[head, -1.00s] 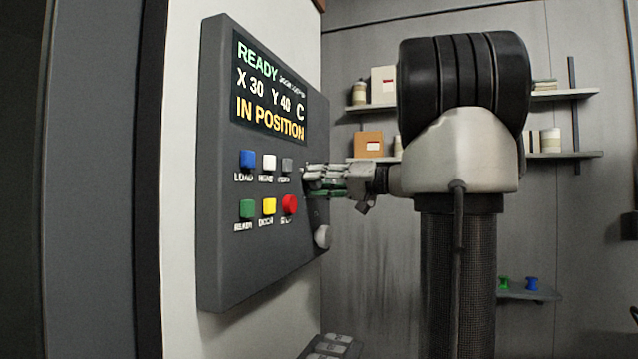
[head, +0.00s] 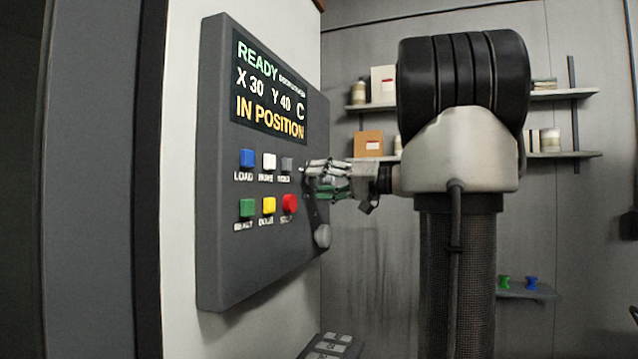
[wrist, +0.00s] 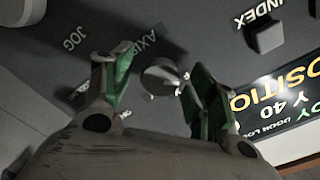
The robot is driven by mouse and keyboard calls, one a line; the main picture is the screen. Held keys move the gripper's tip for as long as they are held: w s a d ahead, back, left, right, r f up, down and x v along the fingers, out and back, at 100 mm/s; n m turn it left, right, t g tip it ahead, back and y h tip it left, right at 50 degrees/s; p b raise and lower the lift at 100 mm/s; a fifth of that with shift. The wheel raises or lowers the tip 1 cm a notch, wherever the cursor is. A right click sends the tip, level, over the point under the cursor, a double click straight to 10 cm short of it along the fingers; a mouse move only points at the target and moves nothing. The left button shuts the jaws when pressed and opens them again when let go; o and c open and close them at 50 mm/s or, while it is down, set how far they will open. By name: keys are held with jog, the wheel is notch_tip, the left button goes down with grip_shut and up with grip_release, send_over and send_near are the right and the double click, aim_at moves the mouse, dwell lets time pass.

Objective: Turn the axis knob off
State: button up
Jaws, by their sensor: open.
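The axis knob (wrist: 162,77) is a small round grey knob beside the AXIS lettering on the dark control panel (head: 222,265). In the head view it is hidden behind my fingers. My gripper (wrist: 158,80) is open, with one green-padded finger on each side of the knob in the wrist view. I cannot tell whether a pad touches it. In the head view my gripper (head: 312,180) is at the panel's right part, right of the buttons.
The panel screen (head: 270,90) reads READY and IN POSITION. A red button (head: 289,204) and a grey button (head: 287,164) are just left of my fingers. A round grey dial (head: 322,236) is below them. Shelves (head: 560,154) stand behind my arm.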

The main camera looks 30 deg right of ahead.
jog(key=v, duration=1.1)
jog(key=shift+d, duration=0.15)
jog(key=s+f+m+g+h, duration=0.3)
jog(key=s+f+m, duration=0.1)
jog(key=f, duration=0.7)
jog(key=s+f+m+g+h, duration=0.3)
jog(key=f+m+h, duration=0.1)
jog(key=f, duration=0.6)
jog(key=s+a+f+n+g+h, duration=0.4)
jog(key=s+a+f+n+g, duration=0.1)
jog(key=s+f, duration=0.3)
jog(key=a+n+t, duration=0.1)
jog(key=a+n, duration=0.4)
jog(key=a, duration=0.2)
jog(key=shift+r, duration=0.35)
